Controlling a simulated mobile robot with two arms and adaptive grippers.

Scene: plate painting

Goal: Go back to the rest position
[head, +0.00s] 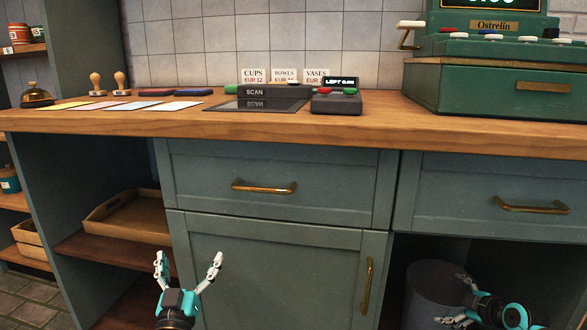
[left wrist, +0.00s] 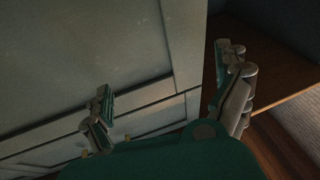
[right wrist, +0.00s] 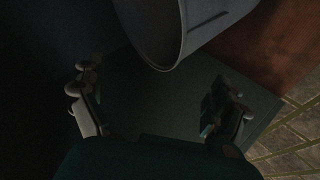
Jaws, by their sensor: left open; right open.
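My left gripper (head: 189,265) is open and empty in front of the lower cabinet door, below the counter. Its spread fingers also show in the left wrist view (left wrist: 165,95), with the cabinet front behind them. My right gripper (head: 455,298) is at the lower right of the head view, in front of the open bay under the counter. In the right wrist view its fingers (right wrist: 155,100) are spread with nothing between them. A grey bin (right wrist: 185,30) stands beyond them and also shows in the head view (head: 436,285).
The wooden counter (head: 200,125) holds a scan pad (head: 255,104), a card terminal (head: 336,103), stamps, coloured cards and a bell (head: 36,96). A green cash register (head: 490,85) stands at the right. A wooden tray (head: 130,222) sits on the left shelf. Drawer handles (head: 264,188) stick out.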

